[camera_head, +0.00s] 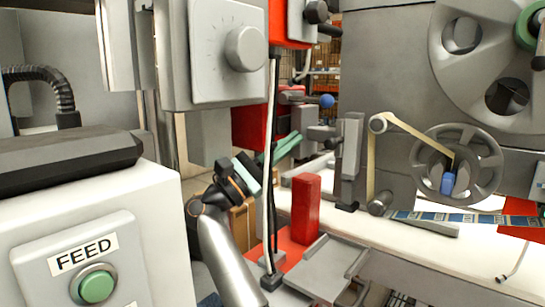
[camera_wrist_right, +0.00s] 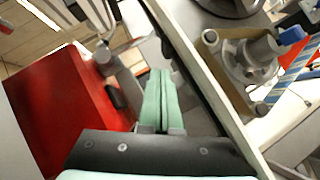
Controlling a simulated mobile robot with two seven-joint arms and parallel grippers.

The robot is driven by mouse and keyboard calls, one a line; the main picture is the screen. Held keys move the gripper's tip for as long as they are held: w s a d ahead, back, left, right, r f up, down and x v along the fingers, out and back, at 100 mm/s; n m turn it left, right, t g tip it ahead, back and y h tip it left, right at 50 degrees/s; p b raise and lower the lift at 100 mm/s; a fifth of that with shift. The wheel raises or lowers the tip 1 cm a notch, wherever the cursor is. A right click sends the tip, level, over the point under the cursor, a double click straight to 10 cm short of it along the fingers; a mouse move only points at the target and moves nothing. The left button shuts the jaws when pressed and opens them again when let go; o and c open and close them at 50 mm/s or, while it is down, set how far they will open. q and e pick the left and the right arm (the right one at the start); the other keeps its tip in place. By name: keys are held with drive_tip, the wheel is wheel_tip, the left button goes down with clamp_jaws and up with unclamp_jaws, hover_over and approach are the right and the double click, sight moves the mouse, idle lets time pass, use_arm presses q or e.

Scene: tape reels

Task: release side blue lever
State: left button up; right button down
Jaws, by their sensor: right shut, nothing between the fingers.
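My right gripper (camera_head: 286,146) reaches up from the bottom middle in the head view, its green fingers pointing right and slightly up. The fingers are closed together and empty, as the right wrist view also shows (camera_wrist_right: 160,98). A lever with a blue ball knob (camera_head: 326,101) is above and right of the fingertips, apart from them in the picture. Another blue piece (camera_head: 447,183) is at the hub of the lower grey reel (camera_head: 488,163). A blue part also shows in the right wrist view (camera_wrist_right: 292,35). I cannot tell which blue part is the side lever. My left gripper is not in view.
A red upright block (camera_head: 305,208) stands below the fingers. A thin dark rod with a cable (camera_head: 271,185) is close to my right wrist. A tan tape (camera_head: 411,131) runs over rollers to the reel. A FEED panel (camera_head: 78,257) fills the lower left.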

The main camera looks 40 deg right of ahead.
sight(323, 106)
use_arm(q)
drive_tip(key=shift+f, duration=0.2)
use_arm(e)
drive_tip(key=s+d+r, duration=0.2)
drive_tip(key=d+r, duration=0.1)
drive_tip(key=r, duration=0.1)
drive_tip(key=shift+d+r, duration=0.15)
drive_tip(key=shift+r, duration=0.2)
